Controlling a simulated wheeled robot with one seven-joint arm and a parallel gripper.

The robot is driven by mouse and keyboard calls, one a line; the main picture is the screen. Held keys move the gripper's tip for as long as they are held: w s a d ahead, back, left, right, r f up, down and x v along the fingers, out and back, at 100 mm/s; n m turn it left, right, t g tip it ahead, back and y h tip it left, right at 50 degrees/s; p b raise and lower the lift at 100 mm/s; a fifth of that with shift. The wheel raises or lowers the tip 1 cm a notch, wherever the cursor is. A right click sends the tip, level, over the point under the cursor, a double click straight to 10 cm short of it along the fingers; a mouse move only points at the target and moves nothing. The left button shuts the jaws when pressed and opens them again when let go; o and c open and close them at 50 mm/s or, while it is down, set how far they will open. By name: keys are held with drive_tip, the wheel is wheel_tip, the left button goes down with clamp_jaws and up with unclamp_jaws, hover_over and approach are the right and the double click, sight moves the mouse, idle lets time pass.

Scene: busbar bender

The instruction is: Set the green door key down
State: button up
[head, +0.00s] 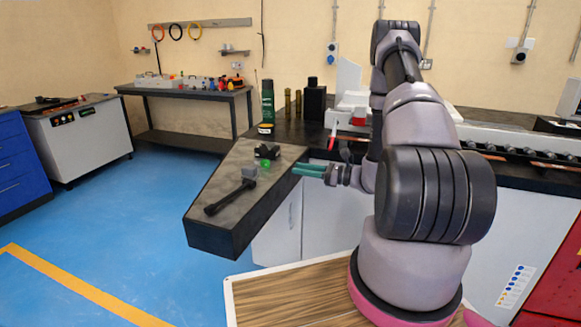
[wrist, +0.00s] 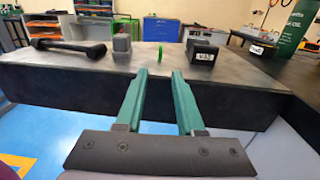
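A small bright green item (head: 264,163), which I take to be the green door key, stands on the grey top of the bench end (head: 217,188). In the wrist view it shows as a thin upright green ring (wrist: 160,54), just beyond the gap between my fingertips. My gripper (head: 297,170) has green fingers and is at the bench's right edge. In the wrist view my gripper (wrist: 164,72) is open, its fingers apart with nothing between them. The item appears clear of both fingers. Its lower part is too small to make out.
A black hammer-like tool (head: 230,197), a grey block (head: 249,172) and a black labelled box (head: 267,151) lie around the green item. In the wrist view the block (wrist: 122,43) is left of it, the box (wrist: 202,53) right. A dark green bottle (head: 267,102) stands behind.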

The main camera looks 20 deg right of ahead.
drive_tip(key=s+a+r+n+g+h, duration=0.1)
drive_tip(key=s+a+r+n+g, duration=0.25)
drive_tip(key=r, duration=0.35)
drive_tip(key=s+a+r+n+g+h, duration=0.1)
drive_tip(key=s+a+r+n+g, duration=0.1)
drive_tip(key=s+r+n+g, duration=0.25)
drive_tip(key=s+a+r+n+g+h, duration=0.1)
drive_tip(key=s+a+r+n+g, duration=0.15)
drive_tip(key=s+r+n, duration=0.4)
drive_tip(key=s+d+r+n+t+h, duration=0.2)
drive_tip(key=s+r+h, duration=0.3)
drive_tip(key=r, duration=0.3)
drive_tip(key=s+d+r+n+t+h, duration=0.2)
drive_tip(key=s+r+n+t+h, duration=0.2)
drive_tip(key=r, duration=0.4)
drive_tip(key=shift+s+d+r+t+h, duration=0.4)
drive_tip(key=shift+s+t, duration=0.25)
drive_tip(key=shift+s, duration=0.2)
